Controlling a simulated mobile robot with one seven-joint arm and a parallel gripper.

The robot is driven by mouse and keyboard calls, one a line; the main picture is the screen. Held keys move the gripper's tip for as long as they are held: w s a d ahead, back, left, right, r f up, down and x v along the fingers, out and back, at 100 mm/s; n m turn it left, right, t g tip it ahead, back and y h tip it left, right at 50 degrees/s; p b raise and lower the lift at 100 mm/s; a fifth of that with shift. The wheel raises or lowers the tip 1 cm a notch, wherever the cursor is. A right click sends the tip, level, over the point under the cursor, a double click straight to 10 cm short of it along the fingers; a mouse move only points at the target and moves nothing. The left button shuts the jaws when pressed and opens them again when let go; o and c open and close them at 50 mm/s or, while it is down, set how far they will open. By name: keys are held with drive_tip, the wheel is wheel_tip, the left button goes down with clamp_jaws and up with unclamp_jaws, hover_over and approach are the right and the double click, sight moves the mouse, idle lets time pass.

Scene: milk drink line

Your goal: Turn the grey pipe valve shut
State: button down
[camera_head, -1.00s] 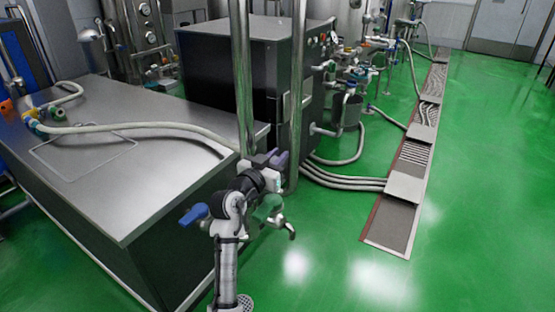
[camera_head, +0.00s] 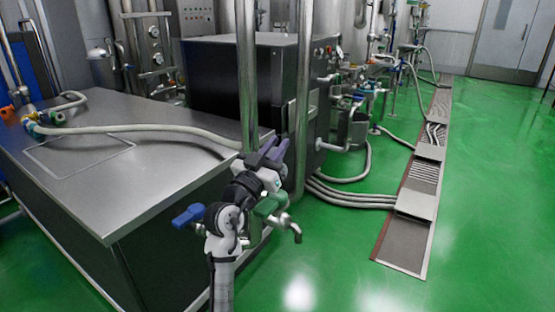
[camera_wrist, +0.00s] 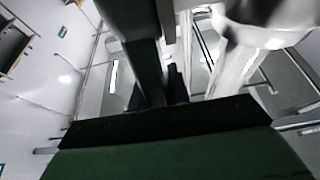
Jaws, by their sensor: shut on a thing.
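Two upright shiny grey pipes (camera_head: 246,75) stand at the right end of the steel table. My gripper (camera_head: 270,158) is at the foot of these pipes, shut on a part of the grey pipe valve. The valve's handle is largely hidden by my gripper and wrist, so its angle cannot be told. A grey curved spout (camera_head: 289,226) shows just below my gripper. In the wrist view a bright metal pipe (camera_wrist: 235,65) stands close at the right, and dark finger parts are in the middle.
The steel table (camera_head: 75,190) with a pale hose (camera_head: 140,127) is at the left. A black cabinet (camera_head: 215,80) stands behind the pipes. Hoses (camera_head: 345,197) run over the floor to a drain channel (camera_head: 405,245) at the right. The green floor in front right is clear.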

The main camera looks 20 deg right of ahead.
idle(0.3)
drive_tip(key=c, duration=1.3)
unclamp_jaws()
drive_tip(key=shift+b+v, duration=4.2)
drive_tip(key=shift+v, duration=2.75)
